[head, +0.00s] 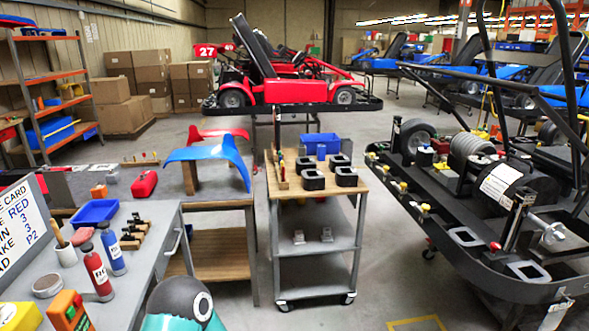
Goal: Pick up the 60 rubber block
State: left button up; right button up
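Several black square blocks sit on the wooden top of a trolley (262,188) in the middle of the head view. One is the front left block (312,180), one the front right block (346,177), one the back left block (305,164) and one the back right block (340,161). They look dark and rubbery with a pale recess on top. I cannot read a 60 on any of them.
A blue bin (320,143) stands behind the blocks. A grey bench (140,290) at left holds red and blue bottles (97,270), a blue tray (94,213) and tools. A black kart chassis (440,205) stands at right. Floor between trolley and chassis is clear.

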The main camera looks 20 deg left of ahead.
aim_at(344, 175)
jog(key=u, duration=0.35)
jog(key=i, duration=2.8)
jog(key=u, duration=0.15)
